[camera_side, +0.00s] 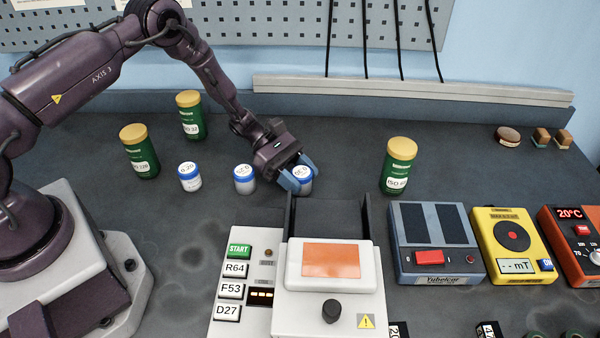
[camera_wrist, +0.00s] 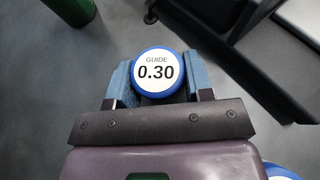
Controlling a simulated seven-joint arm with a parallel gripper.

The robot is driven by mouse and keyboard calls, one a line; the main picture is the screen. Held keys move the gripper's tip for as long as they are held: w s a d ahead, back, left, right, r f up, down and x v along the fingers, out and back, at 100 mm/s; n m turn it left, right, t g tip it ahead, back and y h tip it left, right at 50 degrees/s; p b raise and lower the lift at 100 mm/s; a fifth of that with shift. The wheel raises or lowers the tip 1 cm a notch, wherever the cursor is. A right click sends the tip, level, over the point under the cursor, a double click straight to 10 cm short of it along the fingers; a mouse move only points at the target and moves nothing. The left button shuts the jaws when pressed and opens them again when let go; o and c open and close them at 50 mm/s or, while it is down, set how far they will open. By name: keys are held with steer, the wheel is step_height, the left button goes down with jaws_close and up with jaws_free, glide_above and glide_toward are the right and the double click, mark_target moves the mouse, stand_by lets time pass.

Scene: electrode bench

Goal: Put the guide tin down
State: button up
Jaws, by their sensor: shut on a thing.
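The guide tin (camera_side: 304,183) is a small white tin with a blue lid. In the wrist view the guide tin (camera_wrist: 157,72) shows its round lid label, "GUIDE 0.30". My gripper (camera_side: 298,174) is shut on it, with one blue finger on each side; the wrist view shows the gripper (camera_wrist: 157,85) the same way. The tin looks upright and is at or very near bench height. I cannot tell whether its base touches the bench.
Two similar blue-lidded tins, one near (camera_side: 244,180) and one farther left (camera_side: 190,177), stand on the bench. Green canisters (camera_side: 190,117) (camera_side: 140,152) (camera_side: 397,167) stand around. A white machine (camera_side: 336,285) with dark rails is just in front. Bench right of my gripper is clear up to the right canister.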

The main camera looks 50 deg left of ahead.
steer(key=o, duration=1)
steer(key=shift+r, duration=0.3)
steer(key=v, duration=1.2)
steer(key=shift+r, duration=0.45)
